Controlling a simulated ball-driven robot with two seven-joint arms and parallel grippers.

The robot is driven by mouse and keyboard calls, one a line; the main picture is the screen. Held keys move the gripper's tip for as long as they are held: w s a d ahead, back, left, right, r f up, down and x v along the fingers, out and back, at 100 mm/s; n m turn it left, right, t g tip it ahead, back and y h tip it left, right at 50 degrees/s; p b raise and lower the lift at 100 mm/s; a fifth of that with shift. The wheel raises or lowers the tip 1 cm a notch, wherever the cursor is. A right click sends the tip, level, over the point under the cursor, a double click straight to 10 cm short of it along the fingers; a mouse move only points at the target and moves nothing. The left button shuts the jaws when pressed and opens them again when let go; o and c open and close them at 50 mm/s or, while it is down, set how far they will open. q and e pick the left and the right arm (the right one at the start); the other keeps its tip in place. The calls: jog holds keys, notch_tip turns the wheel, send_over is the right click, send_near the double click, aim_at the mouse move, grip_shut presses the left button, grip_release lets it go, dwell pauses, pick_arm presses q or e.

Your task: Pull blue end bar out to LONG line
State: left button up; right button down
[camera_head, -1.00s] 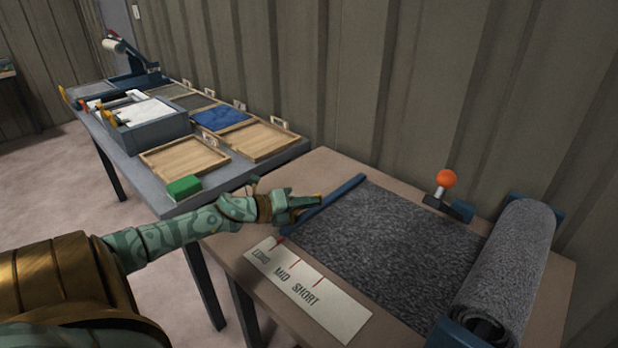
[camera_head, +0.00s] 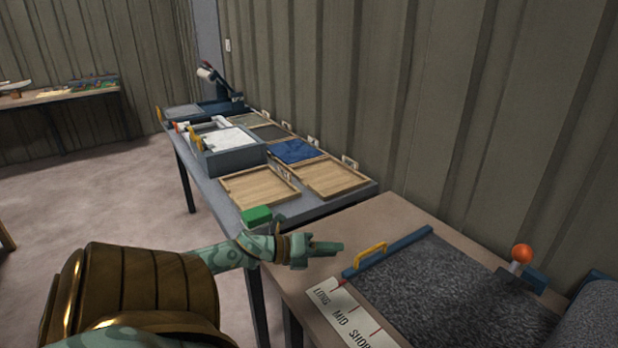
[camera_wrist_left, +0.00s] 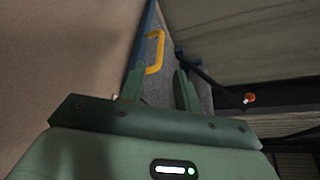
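The blue end bar (camera_head: 395,248) lies across the free edge of the dark grey cloth (camera_head: 440,292) on the brown table. Its near end is level with the red line beside LONG on the white label strip (camera_head: 352,318). A yellow handle (camera_head: 371,254) stands on the bar. My left gripper (camera_head: 338,247) is just left of the handle, empty and apart from it. In the left wrist view the open fingers (camera_wrist_left: 158,87) show a gap, with the yellow handle (camera_wrist_left: 155,52) and blue bar (camera_wrist_left: 141,45) beyond them. My right gripper is out of view.
An orange-knobbed lever (camera_head: 522,254) stands behind the cloth's far edge. The cloth roll (camera_head: 592,318) is at the right edge. A grey table on the left holds wooden trays (camera_head: 262,187) and a green block (camera_head: 256,216). The brown tabletop left of the bar is clear.

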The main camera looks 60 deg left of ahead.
pick_arm(q)
jog(key=p+v, duration=0.1)
jog(key=v, duration=0.3)
jog(key=shift+s+a, duration=0.1)
jog(key=shift+s, duration=0.25)
